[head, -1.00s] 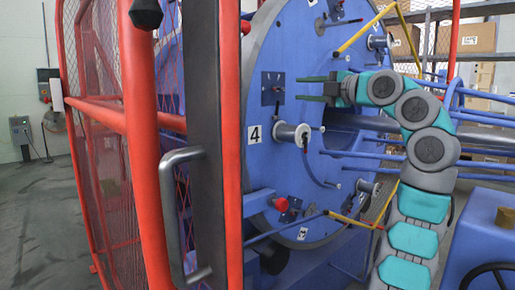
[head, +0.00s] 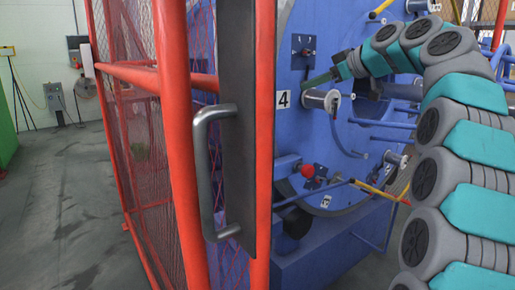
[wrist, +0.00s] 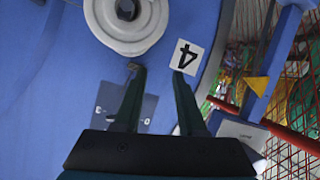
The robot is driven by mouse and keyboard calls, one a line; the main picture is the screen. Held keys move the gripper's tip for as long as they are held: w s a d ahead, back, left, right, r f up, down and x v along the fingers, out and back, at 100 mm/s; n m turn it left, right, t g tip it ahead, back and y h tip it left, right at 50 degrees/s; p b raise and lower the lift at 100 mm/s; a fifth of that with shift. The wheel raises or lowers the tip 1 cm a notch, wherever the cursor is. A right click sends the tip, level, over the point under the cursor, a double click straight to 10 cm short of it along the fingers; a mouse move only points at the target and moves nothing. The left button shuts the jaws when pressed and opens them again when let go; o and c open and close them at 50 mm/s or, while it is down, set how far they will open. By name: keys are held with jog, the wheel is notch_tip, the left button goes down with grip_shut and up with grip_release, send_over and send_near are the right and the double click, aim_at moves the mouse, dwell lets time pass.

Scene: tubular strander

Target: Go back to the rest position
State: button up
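My gripper (head: 318,80) is in front of the large blue disc (head: 345,185) of the strander, reached in by my arm from the right. In the head view it appears between a dark plate with a knob (head: 303,45) and a white spool (head: 322,99). In the wrist view the two dark fingers (wrist: 157,78) stand apart with nothing held between them. The white spool (wrist: 126,22) is just beyond the left fingertip there, and a "4" label (wrist: 187,57) is by the right fingertip. Contact with the disc cannot be told.
A red mesh guard (head: 178,150) with a dark post and metal handle (head: 205,175) stands in the left foreground. Blue rods (head: 385,124) stick out right of the disc. A red knob (head: 307,171) sits low on the disc. Grey floor (head: 65,200) is clear at left.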

jog(key=s+a+f+m+g+h, duration=0.2)
jog(key=s+a+f+m+g, duration=0.1)
jog(key=s+f, duration=0.75)
jog(key=s+a+f+m+g+h, duration=0.1)
jog(key=s+a+f+m+g, duration=0.25)
jog(key=s+f, duration=0.65)
jog(key=s+d+f+m+g+h, duration=0.2)
jog(key=s+d+f, duration=0.1)
jog(key=s+f, duration=0.8)
jog(key=s+d+f+m+g+h, duration=0.2)
jog(key=s+f, duration=0.9)
jog(key=s, duration=0.8)
jog(key=shift+s+d+f+g+h, duration=0.15)
jog(key=shift+s+d+g+h, duration=0.2)
jog(key=shift+d+g+h, duration=0.5)
jog(key=shift+d+m, duration=0.1)
jog(key=shift+m, duration=0.15)
